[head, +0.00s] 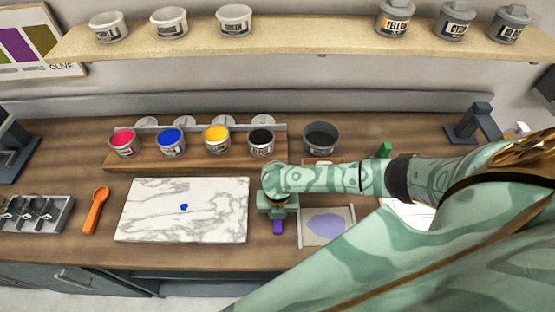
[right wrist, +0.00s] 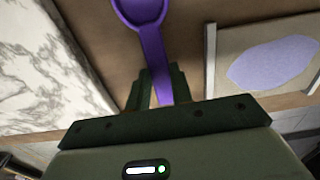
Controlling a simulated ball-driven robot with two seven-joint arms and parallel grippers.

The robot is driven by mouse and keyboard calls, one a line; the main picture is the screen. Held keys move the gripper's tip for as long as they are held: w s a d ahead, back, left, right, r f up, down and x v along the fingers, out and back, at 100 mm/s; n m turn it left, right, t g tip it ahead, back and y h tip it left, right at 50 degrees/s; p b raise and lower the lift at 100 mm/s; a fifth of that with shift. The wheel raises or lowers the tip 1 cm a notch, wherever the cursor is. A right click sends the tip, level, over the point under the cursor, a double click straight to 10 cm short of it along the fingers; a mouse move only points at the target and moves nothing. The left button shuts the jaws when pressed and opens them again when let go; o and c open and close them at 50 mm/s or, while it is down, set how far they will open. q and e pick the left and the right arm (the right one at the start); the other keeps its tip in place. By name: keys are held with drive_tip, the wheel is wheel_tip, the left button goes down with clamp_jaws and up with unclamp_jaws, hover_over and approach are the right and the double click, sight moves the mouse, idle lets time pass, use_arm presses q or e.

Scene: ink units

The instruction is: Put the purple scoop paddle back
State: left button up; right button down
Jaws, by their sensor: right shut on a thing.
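A purple scoop paddle (right wrist: 152,45) is held by its handle in my right gripper (right wrist: 158,88), with its bowl pointing away from the gripper in the right wrist view. In the head view my right gripper (head: 278,207) is over the counter between the marble slab (head: 150,225) and a framed tray (head: 305,240) with a light purple patch. Only a short purple end of the scoop paddle (head: 278,227) shows there below the gripper. My left gripper is not in view.
Tubs of pink, blue, yellow and black ink stand on a wooden rack (head: 115,161), with a dark pot (head: 321,138) beside it. An orange scoop paddle (head: 96,209) and a grey compartment tray (head: 62,217) lie at the left. A blue dab (head: 184,207) is on the marble.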

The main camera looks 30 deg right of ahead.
drive_tip(key=c, duration=1.2)
unclamp_jaws()
drive_tip(key=shift+c, duration=0.2)
wheel_tip(320, 180, up, 12)
drive_tip(key=p, duration=0.3)
